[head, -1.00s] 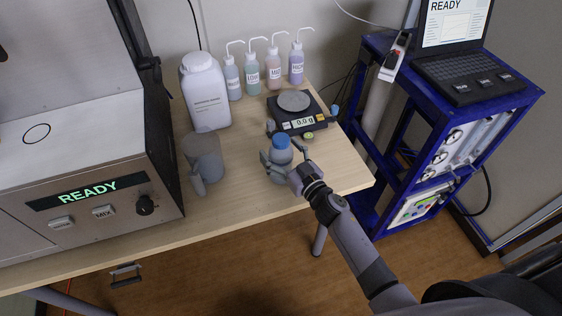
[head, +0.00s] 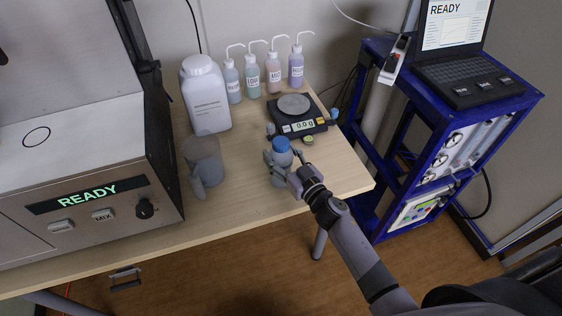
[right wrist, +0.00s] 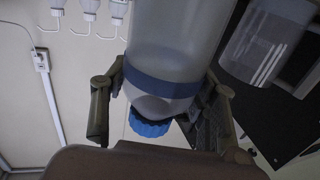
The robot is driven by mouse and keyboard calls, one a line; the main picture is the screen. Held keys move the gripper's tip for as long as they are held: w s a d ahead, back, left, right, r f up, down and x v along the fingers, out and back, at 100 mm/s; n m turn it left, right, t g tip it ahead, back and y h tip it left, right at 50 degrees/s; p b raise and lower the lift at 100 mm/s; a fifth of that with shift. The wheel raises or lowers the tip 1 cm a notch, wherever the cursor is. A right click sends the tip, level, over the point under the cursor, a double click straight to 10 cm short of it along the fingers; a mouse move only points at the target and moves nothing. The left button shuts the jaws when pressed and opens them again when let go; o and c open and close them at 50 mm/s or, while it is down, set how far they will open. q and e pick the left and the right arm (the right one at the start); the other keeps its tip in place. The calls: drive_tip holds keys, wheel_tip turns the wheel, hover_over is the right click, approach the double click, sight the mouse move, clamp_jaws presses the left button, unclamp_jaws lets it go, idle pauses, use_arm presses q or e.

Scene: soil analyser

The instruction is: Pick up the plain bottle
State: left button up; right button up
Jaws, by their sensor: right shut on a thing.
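The plain bottle (head: 281,172), grey and translucent with a blue cap, is upright over the table near its front edge, in the middle of the head view. My right gripper (head: 284,159) is shut on it, one finger on each side. In the right wrist view the bottle (right wrist: 172,45) fills the space between the fingers, with its blue band and cap toward my palm. Whether its base touches the table is not clear. My left gripper is not in view.
A grey translucent jug (head: 205,160) stands left of the bottle. Behind are a large white labelled container (head: 207,97), several wash bottles (head: 273,75) and a scale (head: 297,125) with a small green-topped item in front. The analyser (head: 95,215) fills the left. The table's right front is bare.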

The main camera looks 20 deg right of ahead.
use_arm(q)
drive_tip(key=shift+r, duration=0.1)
use_arm(e)
drive_tip(key=shift+r, duration=0.25)
